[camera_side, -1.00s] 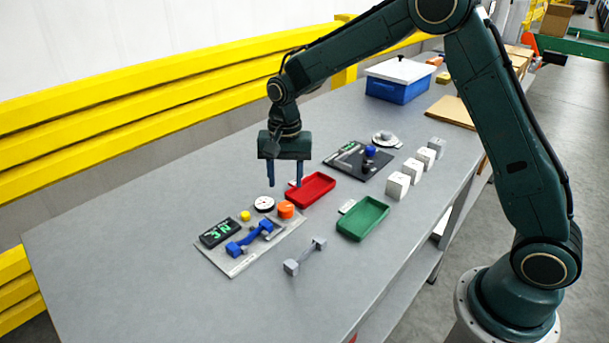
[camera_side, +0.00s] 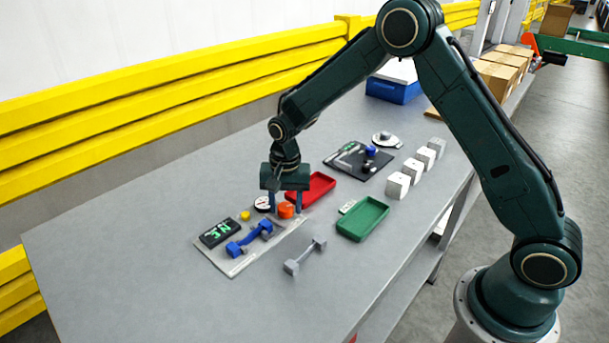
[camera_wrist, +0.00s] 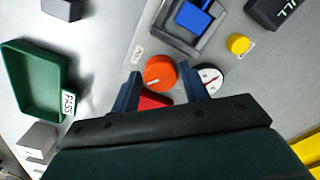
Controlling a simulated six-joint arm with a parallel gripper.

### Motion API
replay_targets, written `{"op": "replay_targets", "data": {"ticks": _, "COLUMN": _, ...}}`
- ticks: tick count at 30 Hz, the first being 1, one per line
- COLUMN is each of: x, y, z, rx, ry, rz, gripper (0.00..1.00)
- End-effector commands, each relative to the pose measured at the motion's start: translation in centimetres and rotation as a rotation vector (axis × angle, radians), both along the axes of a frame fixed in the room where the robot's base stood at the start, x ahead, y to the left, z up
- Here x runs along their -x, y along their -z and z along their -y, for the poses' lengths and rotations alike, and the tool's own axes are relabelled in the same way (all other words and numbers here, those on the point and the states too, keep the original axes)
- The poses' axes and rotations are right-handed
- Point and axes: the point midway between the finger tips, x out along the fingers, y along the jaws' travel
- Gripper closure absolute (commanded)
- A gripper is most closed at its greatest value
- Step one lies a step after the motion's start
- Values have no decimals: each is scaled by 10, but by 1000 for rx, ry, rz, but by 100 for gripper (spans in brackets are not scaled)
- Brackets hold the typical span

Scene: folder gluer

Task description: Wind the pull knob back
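The orange knob (camera_side: 286,209) sits on a light grey plate (camera_side: 240,262) and shows a white pointer line in the wrist view (camera_wrist: 160,73). Beside it are a round white dial (camera_side: 263,204), a yellow button (camera_side: 245,215), a black display (camera_side: 219,234) with green characters and a blue clamp fixture (camera_side: 250,239). My gripper (camera_side: 286,210) is open above the knob, with one finger to each side of it. In the wrist view the knob lies between and just beyond the fingertips (camera_wrist: 160,83). Whether the fingers touch it I cannot tell.
A red tray (camera_side: 318,186) lies close behind my gripper, and a green tray (camera_side: 362,219) lies to the right. A grey dumbbell-shaped piece (camera_side: 305,256) lies in front of the plate. White blocks (camera_side: 398,185) stand in a row. The left front of the table is clear.

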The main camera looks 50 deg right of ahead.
Motion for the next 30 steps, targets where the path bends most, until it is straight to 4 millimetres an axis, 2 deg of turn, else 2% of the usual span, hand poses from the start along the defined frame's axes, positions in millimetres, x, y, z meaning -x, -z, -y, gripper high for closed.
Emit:
{"op": "replay_targets", "data": {"ticks": 1, "x": 0, "y": 0, "z": 0, "rx": 0, "ry": 0, "rz": 0, "gripper": 63}}
{"op": "replay_targets", "data": {"ticks": 5, "x": 0, "y": 0, "z": 0, "rx": 0, "ry": 0, "rz": 0, "gripper": 87}}
{"op": "replay_targets", "data": {"ticks": 11, "x": 0, "y": 0, "z": 0, "rx": 0, "ry": -15, "rz": -1, "gripper": 87}}
{"op": "replay_targets", "data": {"ticks": 24, "x": 0, "y": 0, "z": 0, "rx": -2, "ry": -246, "rz": -2, "gripper": 87}}
{"op": "replay_targets", "data": {"ticks": 30, "x": 0, "y": 0, "z": 0, "rx": -2, "ry": -270, "rz": -2, "gripper": 87}}
